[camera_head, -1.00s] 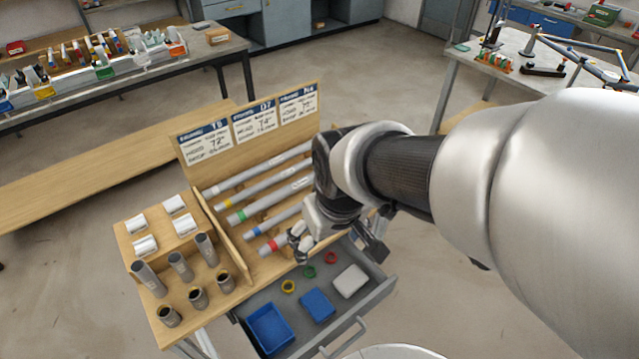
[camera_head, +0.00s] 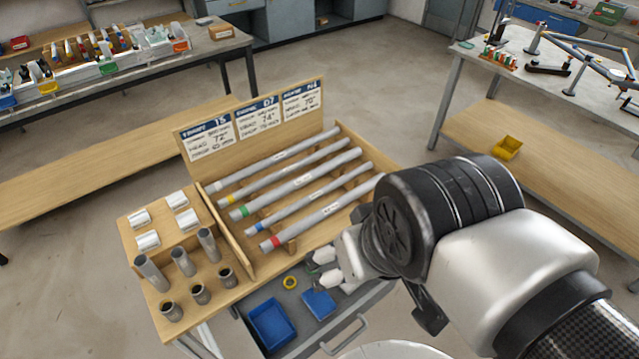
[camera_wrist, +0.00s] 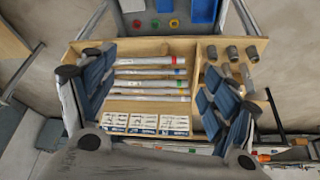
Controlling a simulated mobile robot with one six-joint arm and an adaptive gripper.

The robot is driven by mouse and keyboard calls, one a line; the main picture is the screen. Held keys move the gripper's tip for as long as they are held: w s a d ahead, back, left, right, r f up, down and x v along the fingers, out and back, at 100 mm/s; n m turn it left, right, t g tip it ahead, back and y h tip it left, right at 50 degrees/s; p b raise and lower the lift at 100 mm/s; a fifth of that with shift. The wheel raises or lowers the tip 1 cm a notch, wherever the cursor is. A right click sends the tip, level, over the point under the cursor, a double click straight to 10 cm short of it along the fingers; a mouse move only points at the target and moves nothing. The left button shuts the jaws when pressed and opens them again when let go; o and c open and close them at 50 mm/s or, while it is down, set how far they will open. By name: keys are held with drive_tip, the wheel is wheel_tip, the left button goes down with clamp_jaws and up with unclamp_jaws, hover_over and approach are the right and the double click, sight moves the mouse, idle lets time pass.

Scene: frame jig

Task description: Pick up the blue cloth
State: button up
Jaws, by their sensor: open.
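The blue cloth (camera_head: 318,303) is a small flat blue square lying in the open grey drawer, right of a blue tray. In the wrist view a bit of it (camera_wrist: 165,5) shows at the top edge, cut off by the frame. My gripper (camera_head: 326,268) is above the drawer's back part, behind the cloth and apart from it. Its fingers are spread wide and empty in the wrist view (camera_wrist: 157,78). In the head view my gripper and wrist hide the drawer's right side.
The drawer (camera_head: 375,296) also holds the blue tray (camera_head: 271,328) and a yellow ring (camera_head: 290,282). Green (camera_wrist: 155,23) and red (camera_wrist: 138,23) rings show in the wrist view. A wooden rack (camera_head: 228,215) with tubes and upright cups stands behind and left of the drawer.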

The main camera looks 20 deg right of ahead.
drive_tip(key=n+g+p, duration=0.4)
drive_tip(key=g+p, duration=0.1)
drive_tip(key=p, duration=0.5)
hover_over(318, 299)
wheel_tip(318, 299, down, 32)
drive_tip(key=r, duration=0.1)
wheel_tip(318, 299, down, 12)
drive_tip(key=b, duration=0.7)
drive_tip(key=shift+a, duration=0.1)
wheel_tip(318, 299, down, 6)
drive_tip(key=b, duration=0.6)
drive_tip(key=shift+c, duration=0.2)
